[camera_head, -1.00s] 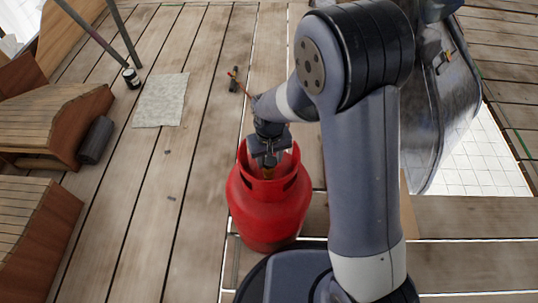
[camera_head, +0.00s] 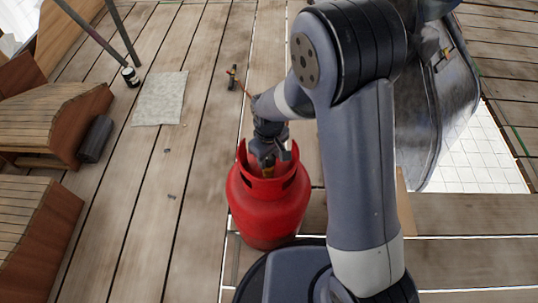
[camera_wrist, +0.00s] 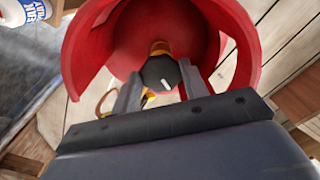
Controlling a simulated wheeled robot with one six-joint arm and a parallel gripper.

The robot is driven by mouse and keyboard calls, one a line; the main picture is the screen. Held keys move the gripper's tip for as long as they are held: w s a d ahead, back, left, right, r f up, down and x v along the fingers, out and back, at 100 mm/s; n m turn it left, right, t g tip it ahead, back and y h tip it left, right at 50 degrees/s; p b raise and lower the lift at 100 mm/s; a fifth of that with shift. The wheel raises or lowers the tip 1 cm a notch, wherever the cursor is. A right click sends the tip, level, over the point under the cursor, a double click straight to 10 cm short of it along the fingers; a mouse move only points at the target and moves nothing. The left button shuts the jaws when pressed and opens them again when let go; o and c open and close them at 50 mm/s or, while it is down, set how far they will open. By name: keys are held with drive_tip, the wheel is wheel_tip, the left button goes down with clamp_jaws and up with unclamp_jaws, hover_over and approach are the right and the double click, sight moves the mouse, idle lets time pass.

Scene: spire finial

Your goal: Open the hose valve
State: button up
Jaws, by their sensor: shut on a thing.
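A red gas cylinder (camera_head: 268,212) stands upright on the wooden deck in the head view, with a cut-out collar around its top. In the wrist view the red collar (camera_wrist: 85,50) surrounds a black valve knob (camera_wrist: 160,73) with a white mark, on a brass-coloured body. My gripper (camera_wrist: 159,85) reaches down into the collar, shut on the knob with one finger on each side. In the head view my gripper (camera_head: 270,158) is at the collar opening, where a bit of the brass-coloured part shows. The knob is hidden there.
A yellow-orange loop (camera_wrist: 104,103) shows beside the left finger. In the head view, a grey sheet (camera_head: 160,98), a dark can (camera_head: 130,77), a dark roll (camera_head: 96,139) and wooden structures (camera_head: 40,235) lie left. Bare planks separate them from the cylinder.

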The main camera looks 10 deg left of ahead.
sight(269, 159)
drive_tip(key=o, duration=1)
wheel_tip(269, 159, up, 11)
drive_tip(key=p, duration=0.3)
drive_tip(key=shift+f, duration=0.1)
wheel_tip(269, 159, down, 11)
drive_tip(key=b, duration=0.3)
idle(0.4)
